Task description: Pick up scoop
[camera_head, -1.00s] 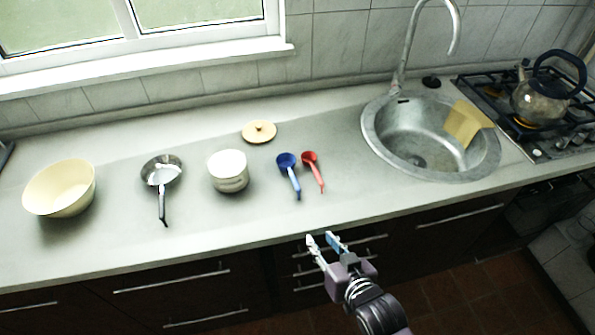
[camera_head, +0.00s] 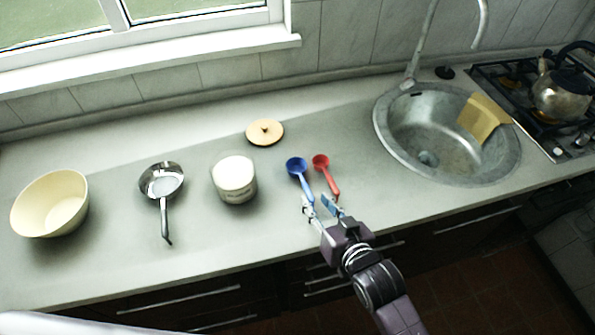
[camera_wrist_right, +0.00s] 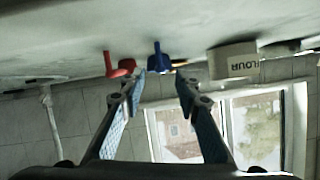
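A blue scoop (camera_head: 298,168) and a red scoop (camera_head: 322,165) lie side by side on the counter, handles pointing toward the front edge. My right gripper (camera_head: 318,206) is open and empty near the handle ends, over the front of the counter. In the right wrist view, the picture is upside down. The blue scoop (camera_wrist_right: 158,58) shows between the fingertips of the right gripper (camera_wrist_right: 160,82), and the red scoop (camera_wrist_right: 115,68) is left of it. Whether a finger touches a handle I cannot tell. My left gripper is not in view.
A white flour canister (camera_head: 234,180) stands left of the scoops, with a round wooden lid (camera_head: 265,132) behind it. A metal strainer (camera_head: 162,182) and cream bowl (camera_head: 50,203) are farther left. The sink (camera_head: 385,125) is at right, beside the stove with a kettle (camera_head: 562,95).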

